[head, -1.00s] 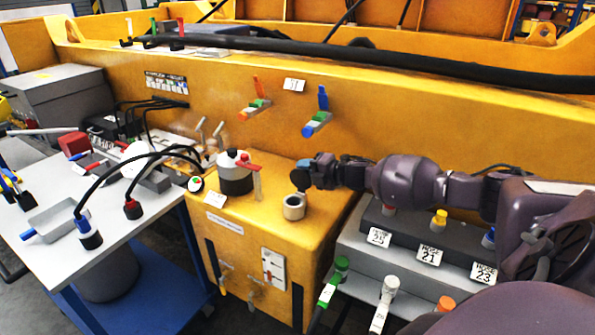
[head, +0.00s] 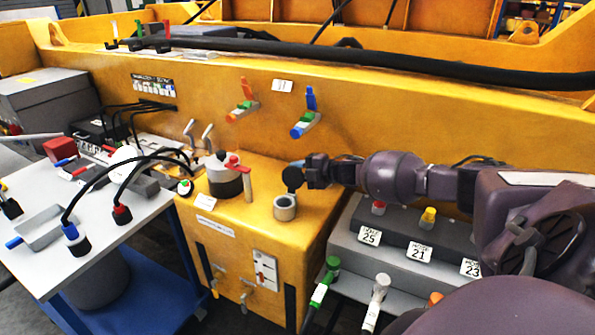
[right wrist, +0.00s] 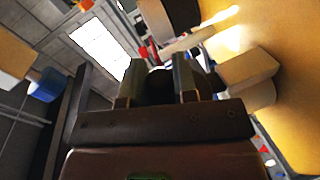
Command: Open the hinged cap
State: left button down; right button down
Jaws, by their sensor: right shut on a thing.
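The hinged cap (head: 292,179) is a dark round disc. It stands raised on edge behind and above the pale filler neck (head: 285,207) on the yellow tank top, and the neck's mouth shows uncovered. My right gripper (head: 306,176) reaches in from the right and is shut on the cap. In the right wrist view, my gripper's fingers (right wrist: 160,86) have a dark rounded piece between them, partly hidden. The hinge itself is too small to make out. My left gripper is not in view.
Grey hose blocks with numbered labels (head: 418,253) lie under my right arm. A yellow wall with two coloured levers (head: 305,115) rises behind. A white cart (head: 120,245) stands at left.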

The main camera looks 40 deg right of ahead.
jog(key=c, duration=0.9)
grip_release()
jog(key=v, duration=1.1)
jog(key=shift+a, duration=0.1)
jog(key=shift+f, duration=0.1)
